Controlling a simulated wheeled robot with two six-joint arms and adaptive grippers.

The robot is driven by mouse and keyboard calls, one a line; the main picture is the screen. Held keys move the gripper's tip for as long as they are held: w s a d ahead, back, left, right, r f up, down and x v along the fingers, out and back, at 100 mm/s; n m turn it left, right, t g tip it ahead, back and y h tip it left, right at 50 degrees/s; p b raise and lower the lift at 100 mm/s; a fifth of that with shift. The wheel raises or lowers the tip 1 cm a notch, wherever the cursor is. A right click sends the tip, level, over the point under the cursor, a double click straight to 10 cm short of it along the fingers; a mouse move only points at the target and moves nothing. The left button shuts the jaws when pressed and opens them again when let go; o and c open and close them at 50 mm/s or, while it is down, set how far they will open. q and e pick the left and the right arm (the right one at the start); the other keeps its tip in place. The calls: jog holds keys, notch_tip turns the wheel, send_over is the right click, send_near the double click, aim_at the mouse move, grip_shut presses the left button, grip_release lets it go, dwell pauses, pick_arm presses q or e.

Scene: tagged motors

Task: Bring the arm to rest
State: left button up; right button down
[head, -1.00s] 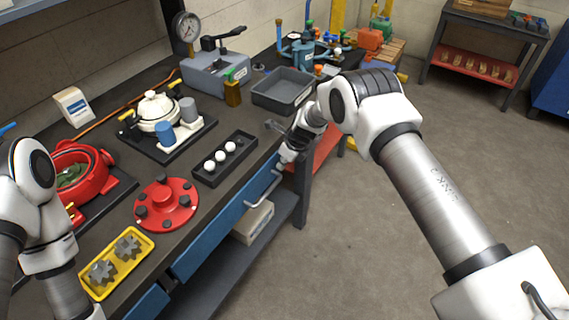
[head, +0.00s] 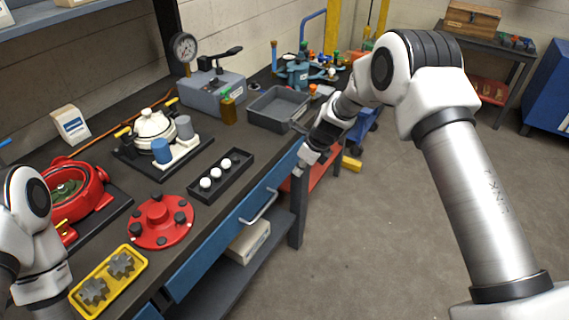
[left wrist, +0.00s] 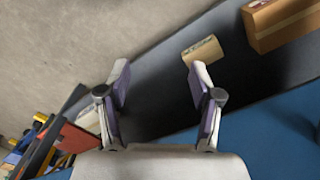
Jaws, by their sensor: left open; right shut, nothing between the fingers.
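My right arm comes in from the right in the head view and bends at its white wrist. My right gripper (head: 300,128) is small and partly hidden by the wrist, near the bench's front edge beside the grey tray; it is shut and holds nothing. My left arm shows at the left edge of the head view, but its gripper is out of that frame. In the left wrist view my left gripper (left wrist: 161,75) is open, its two fingers wide apart with nothing between them. Behind it lie a dark shelf and a blue panel.
The bench holds a grey tray (head: 279,108), a black tray with white balls (head: 221,177), a red flanged part (head: 160,223), a yellow gear tray (head: 108,284) and a red housing (head: 78,190). A drawer handle (head: 260,207) sticks out. The floor (head: 385,240) at right is clear.

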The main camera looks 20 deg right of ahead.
jog(key=s+f+n+g+h, duration=0.1)
jog(key=s+f+n+g, duration=0.15)
jog(key=s+f, duration=0.8)
jog(key=s+f+n+g+h, duration=0.1)
jog(key=s+f+n+g, duration=0.15)
jog(key=s+f, duration=0.8)
jog(key=s+r+n, duration=0.2)
jog(key=s+n, duration=0.8)
jog(key=n, duration=0.1)
jog(key=s+r+n+t, duration=0.1)
jog(key=s+r+n, duration=0.1)
jog(key=s+n, duration=0.9)
jog(key=shift+d+r+t+h, duration=0.15)
jog(key=shift+r+t+h, duration=0.15)
jog(key=shift+r+h, duration=0.1)
